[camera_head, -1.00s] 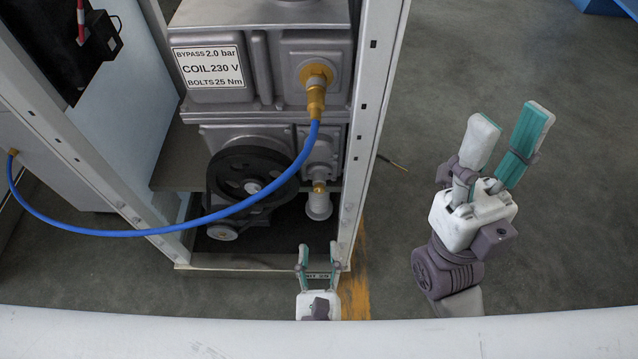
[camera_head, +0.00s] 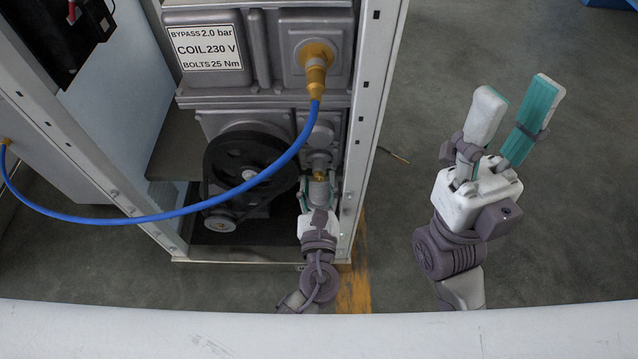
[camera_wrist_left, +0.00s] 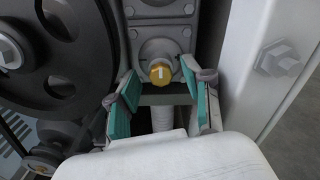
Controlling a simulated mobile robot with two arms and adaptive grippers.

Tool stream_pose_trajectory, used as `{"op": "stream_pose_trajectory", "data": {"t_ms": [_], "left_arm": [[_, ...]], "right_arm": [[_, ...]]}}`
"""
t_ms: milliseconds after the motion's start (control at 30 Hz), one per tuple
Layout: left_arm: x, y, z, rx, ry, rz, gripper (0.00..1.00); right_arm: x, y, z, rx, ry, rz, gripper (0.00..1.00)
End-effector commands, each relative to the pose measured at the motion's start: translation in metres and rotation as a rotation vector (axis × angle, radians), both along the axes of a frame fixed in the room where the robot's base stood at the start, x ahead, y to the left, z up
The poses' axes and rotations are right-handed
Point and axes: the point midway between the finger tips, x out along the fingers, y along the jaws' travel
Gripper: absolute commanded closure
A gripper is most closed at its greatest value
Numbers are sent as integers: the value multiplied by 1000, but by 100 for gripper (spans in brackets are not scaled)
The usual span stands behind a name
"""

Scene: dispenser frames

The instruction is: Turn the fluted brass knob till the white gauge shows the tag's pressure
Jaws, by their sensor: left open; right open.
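The brass knob (camera_wrist_left: 160,71) sits on a grey housing in the left wrist view, with a pale mark on its face. It also shows in the head view (camera_head: 319,175), low in the frame. My left gripper (camera_head: 318,185) is inside the frame at the knob. Its teal fingers (camera_wrist_left: 158,88) are open, one on each side of the knob and apart from it. The tag (camera_head: 206,48) reads "BYPASS 2.0 bar, COIL 230 V, BOLTS 25 Nm". My right gripper (camera_head: 513,125) is open and empty over the floor. I cannot make out a white gauge.
A black pulley wheel (camera_head: 222,166) is left of the knob. A blue hose (camera_head: 130,219) arcs across the front from a brass fitting (camera_head: 316,66). A white frame post (camera_head: 372,110) stands close on the right.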

Motion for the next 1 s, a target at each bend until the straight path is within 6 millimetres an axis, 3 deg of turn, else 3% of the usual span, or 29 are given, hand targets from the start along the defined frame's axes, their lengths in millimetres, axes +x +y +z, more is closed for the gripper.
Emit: {"op": "stream_pose_trajectory", "data": {"t_ms": [167, 400, 467, 767, 1000], "left_arm": [[0, 0, 0, 0, 0, 0, 53], [0, 0, 0, 0, 0, 0, 93], [0, 0, 0, 0, 0, 1, 100], [0, 0, -1, -23, 0, 1, 100], [-1, 0, -2, -139, 1, 1, 100]], "right_arm": [[0, 0, 0, 1, 0, 0, 54], [0, 0, 0, 3, 1, 0, 54], [0, 0, 0, 3, 2, -1, 54], [1, 0, -2, 4, 4, -1, 54], [4, 1, -5, -2, 7, -2, 54]]}}
